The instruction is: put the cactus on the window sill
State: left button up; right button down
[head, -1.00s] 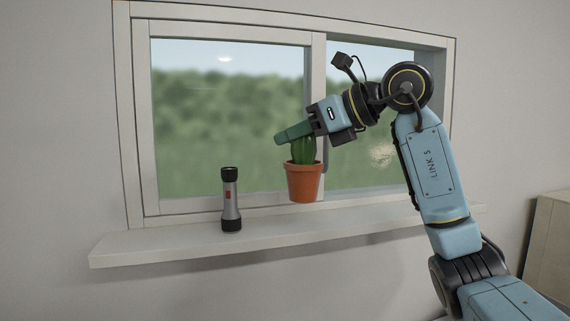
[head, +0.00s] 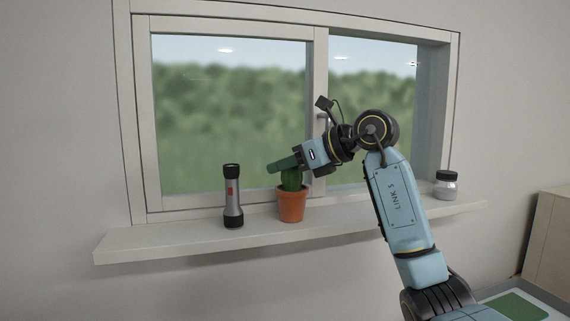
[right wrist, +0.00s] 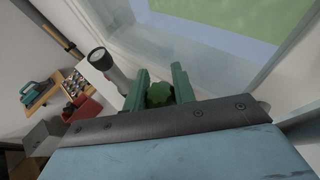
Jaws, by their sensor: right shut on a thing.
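A green cactus in a terracotta pot (head: 292,205) is upright at the window sill (head: 160,238), right of the flashlight. The pot's base appears at the level of the sill top; whether it bears on the sill I cannot tell for sure. My right gripper (head: 283,166) is shut on the cactus's green stem from the upper right. In the right wrist view the cactus (right wrist: 160,94) sits between the two green fingers. The terracotta pot is hidden there. My left gripper is not in view.
A grey and black flashlight (head: 232,197) stands on the sill left of the pot, with a gap between. A small jar with a black lid (head: 446,185) stands at the sill's right end. The closed window (head: 230,120) rises behind. The sill's left end is clear.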

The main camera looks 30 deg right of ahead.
jog(key=shift+f, duration=0.15)
jog(key=c, duration=1.1)
grip_release()
jog(key=shift+c, duration=0.2)
jog(key=shift+r, duration=0.2)
jog(key=shift+s+d+r, duration=0.15)
jog(key=shift+s+d, duration=0.05)
jog(key=b+v, duration=0.1)
jog(key=v, duration=1)
jog(key=shift+s, duration=0.2)
